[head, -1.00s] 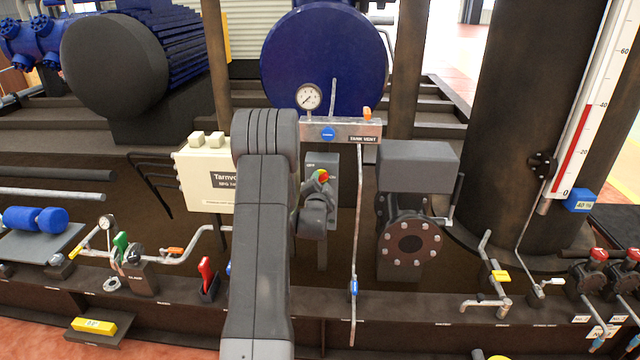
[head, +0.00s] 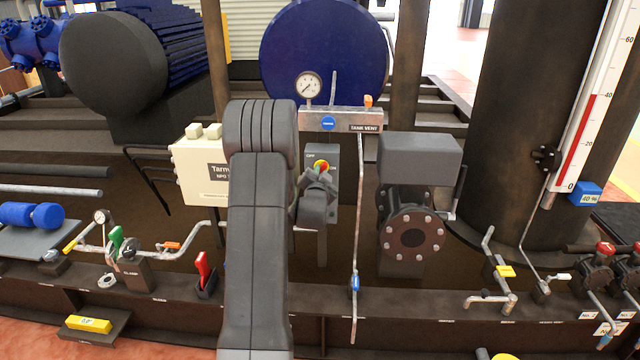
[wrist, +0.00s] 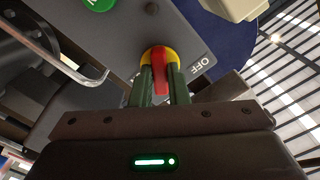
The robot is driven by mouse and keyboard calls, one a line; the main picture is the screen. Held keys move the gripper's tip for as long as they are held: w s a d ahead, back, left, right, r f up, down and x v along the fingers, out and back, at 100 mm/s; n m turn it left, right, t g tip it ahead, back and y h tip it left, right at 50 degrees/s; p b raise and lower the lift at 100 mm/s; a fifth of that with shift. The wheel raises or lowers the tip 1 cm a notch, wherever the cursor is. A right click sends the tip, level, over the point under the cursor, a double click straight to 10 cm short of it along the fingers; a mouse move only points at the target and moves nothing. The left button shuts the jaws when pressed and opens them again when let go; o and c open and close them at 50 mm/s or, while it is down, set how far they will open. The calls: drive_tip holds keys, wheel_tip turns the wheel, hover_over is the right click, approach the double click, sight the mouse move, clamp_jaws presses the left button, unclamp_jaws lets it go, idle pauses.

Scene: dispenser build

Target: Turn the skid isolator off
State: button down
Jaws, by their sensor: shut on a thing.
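The skid isolator is a grey box (head: 334,154) on a post, right of my arm in the head view. It has a red-and-yellow rotary knob (head: 321,166) and a small OFF label at its upper left. In the wrist view the knob's red handle (wrist: 159,62) stands on a yellow disc, with OFF printed to its right. My gripper (wrist: 161,94) is shut on the red handle, one dark green finger on each side. It also shows in the head view (head: 319,181), partly hiding the knob. A partly cut-off green disc (wrist: 96,4) shows on the panel.
A pressure gauge (head: 308,85) and a TANK VENT bar (head: 340,119) stand just above the isolator. A thin vertical pipe (head: 357,220) runs close to its right, with a flanged grey valve (head: 412,237) beyond. A cream cabinet (head: 190,172) stands left of my arm.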

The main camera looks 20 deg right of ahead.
drive_tip(key=shift+n+b, duration=3.35)
drive_tip(key=shift+n, duration=0.35)
drive_tip(key=c, duration=1.4)
unclamp_jaws()
drive_tip(key=shift+s, duration=0.1)
drive_tip(key=v, duration=1.3)
drive_tip(key=shift+s, duration=0.3)
drive_tip(key=shift+a, duration=0.15)
